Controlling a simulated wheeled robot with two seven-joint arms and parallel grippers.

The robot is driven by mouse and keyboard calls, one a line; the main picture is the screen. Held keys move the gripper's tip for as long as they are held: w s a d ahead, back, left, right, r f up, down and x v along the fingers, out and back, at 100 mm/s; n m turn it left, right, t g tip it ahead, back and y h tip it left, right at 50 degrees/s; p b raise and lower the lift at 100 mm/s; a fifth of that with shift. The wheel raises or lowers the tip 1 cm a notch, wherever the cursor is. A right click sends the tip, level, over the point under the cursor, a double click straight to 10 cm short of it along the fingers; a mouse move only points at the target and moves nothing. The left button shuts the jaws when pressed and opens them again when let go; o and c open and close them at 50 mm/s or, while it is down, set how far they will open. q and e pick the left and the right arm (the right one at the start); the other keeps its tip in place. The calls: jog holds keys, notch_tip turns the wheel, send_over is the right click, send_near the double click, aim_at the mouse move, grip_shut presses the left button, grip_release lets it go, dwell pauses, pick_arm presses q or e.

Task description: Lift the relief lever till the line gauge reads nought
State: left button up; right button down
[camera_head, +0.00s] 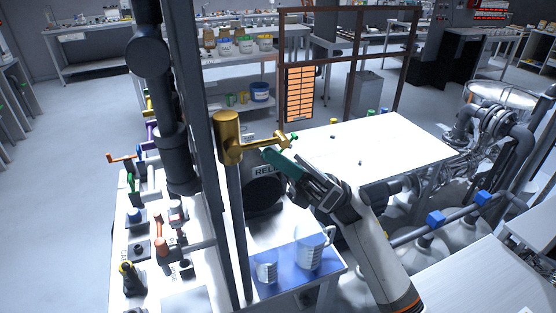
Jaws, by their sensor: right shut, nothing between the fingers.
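A brass relief valve (228,138) tops a thin upright pipe left of centre. A brass lever (268,143) with a green tip reaches from it to the right, tilted slightly up. Below it is a dark round body (264,194) with a partly covered label beginning "REL". My right gripper (270,155) is shut and empty, its green fingers just below the lever and in front of the label. I cannot tell whether they touch the lever. No gauge face can be read here. My left gripper is not in view.
A thick dark column and several coloured valve handles (160,247) crowd the left. A white table (385,150) lies behind, mostly clear. Pipework (490,125) fills the right.

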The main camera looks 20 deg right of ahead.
aim_at(284, 136)
jog(key=shift+d+r+g+h, duration=0.15)
jog(key=shift+r+g+h, duration=0.15)
jog(key=shift+h, duration=0.1)
jog(key=shift+d+r+n+g+h+b, duration=0.25)
jog(key=shift+r+n+g+h+b, duration=0.3)
jog(key=shift+h, duration=0.45)
jog(key=shift+r+n+g+h+p, duration=0.25)
jog(key=shift+r+n+h+p, duration=0.1)
jog(key=shift+r+h, duration=1.3)
jog(key=shift+f+h, duration=0.2)
jog(key=shift+h, duration=0.05)
jog(key=shift+f, duration=0.1)
